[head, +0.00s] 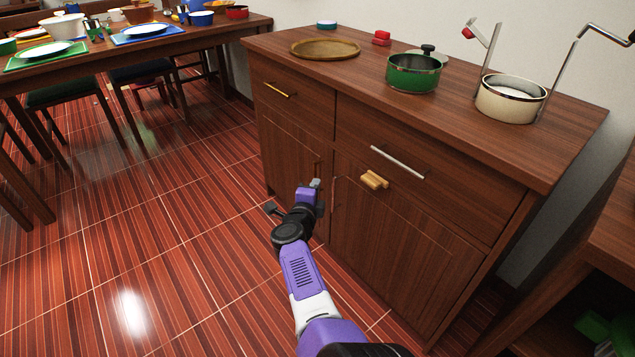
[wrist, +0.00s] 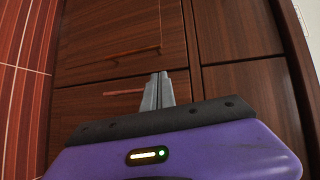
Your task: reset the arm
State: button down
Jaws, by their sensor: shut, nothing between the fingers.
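My arm reaches forward and low from the bottom of the head view. My gripper (head: 316,184) is in front of the lower doors of the wooden cabinet (head: 292,145). In the wrist view my gripper (wrist: 159,78) shows its two grey fingers together, with nothing between them. Cabinet fronts (wrist: 120,45) fill the view beyond the fingertips. I cannot tell whether the fingertips touch the cabinet.
On the cabinet top stand a wooden tray (head: 325,56), a green pot (head: 413,80), red blocks (head: 381,38) and a cream pot (head: 510,105). Handles (head: 398,162) stick out from its front. A dining table (head: 130,47) with chairs stands back left. The tiled floor (head: 150,230) left is clear.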

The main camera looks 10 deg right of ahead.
jog(key=s+a+r+p, duration=0.1)
jog(key=s+a+p, duration=0.2)
jog(key=s+a, duration=0.2)
jog(key=shift+a+r+p, duration=0.25)
jog(key=shift+a+p, duration=0.15)
jog(key=shift+a, duration=0.15)
